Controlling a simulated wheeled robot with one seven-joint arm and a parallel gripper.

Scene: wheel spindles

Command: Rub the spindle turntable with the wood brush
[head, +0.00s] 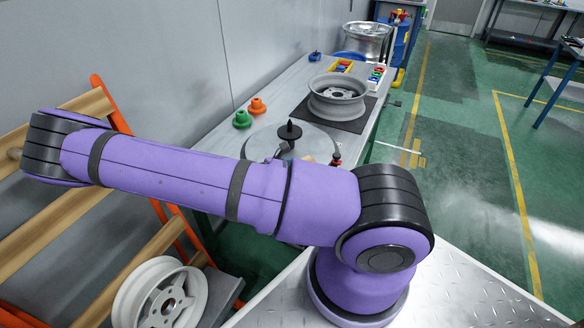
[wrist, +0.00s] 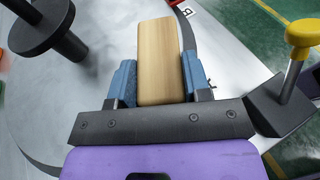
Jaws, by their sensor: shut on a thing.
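The wood brush (wrist: 158,50) is a pale wooden block in the wrist view. My gripper (wrist: 157,78) is shut on it, with one blue finger pad on each side. The spindle turntable (head: 262,142) is a broad grey metal disc on the bench, partly hidden by my purple arm in the head view. Its bare surface (wrist: 95,100) lies beneath my gripper in the wrist view. A black spindle post (head: 289,131) stands up from its middle and shows at upper left in the wrist view (wrist: 40,28). Whether the brush touches the disc, I cannot tell.
A yellow-topped knob (wrist: 304,34) on a dark bracket is close at right. A grey wheel rim (head: 337,92) sits on a black mat farther back. Another wheel (head: 160,298) is at lower left.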

